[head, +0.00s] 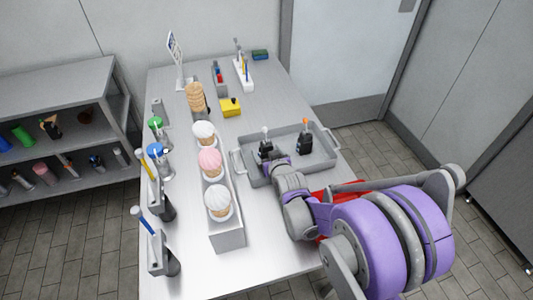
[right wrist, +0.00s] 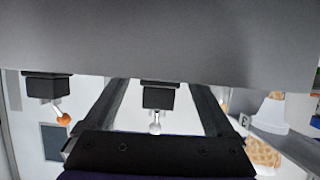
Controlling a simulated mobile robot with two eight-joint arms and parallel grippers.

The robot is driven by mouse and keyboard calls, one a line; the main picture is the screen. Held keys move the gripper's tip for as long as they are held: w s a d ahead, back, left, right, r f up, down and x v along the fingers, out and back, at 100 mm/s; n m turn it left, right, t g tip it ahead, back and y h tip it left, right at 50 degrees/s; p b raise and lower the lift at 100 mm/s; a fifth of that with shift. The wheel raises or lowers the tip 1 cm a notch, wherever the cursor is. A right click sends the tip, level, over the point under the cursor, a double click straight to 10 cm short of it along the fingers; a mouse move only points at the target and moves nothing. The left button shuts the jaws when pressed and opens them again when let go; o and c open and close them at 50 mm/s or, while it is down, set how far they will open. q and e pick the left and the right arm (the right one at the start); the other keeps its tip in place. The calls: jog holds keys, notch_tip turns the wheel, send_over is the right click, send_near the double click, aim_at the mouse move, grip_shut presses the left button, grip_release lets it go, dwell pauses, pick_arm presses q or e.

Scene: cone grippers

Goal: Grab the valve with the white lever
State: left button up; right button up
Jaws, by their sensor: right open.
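The valve with the white lever (head: 265,145) is a black block with a pale upright lever, in the left part of the grey tray (head: 327,160). My right gripper (head: 272,160) reaches into the tray right beside it. In the right wrist view, which looks upside down, the black valve body (right wrist: 158,97) and its white lever show between the two open fingers, with no clear grip on it. A second valve with an orange lever (head: 305,142) stands to the right in the tray and also shows at the left of the wrist view (right wrist: 48,88). My left gripper is out of view.
A holder with several ice-cream cones (head: 226,235) stands left of the tray. A stack of cones (head: 196,98) and a yellow box (head: 231,106) are behind. Tool holders (head: 162,205) line the left edge. Something red (head: 340,187) lies under my right arm.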

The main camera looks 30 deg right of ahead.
jog(key=shift+w+d+f, duration=0.1)
jog(key=shift+w+f, duration=0.15)
jog(key=shift+w, duration=0.25)
grip_shut()
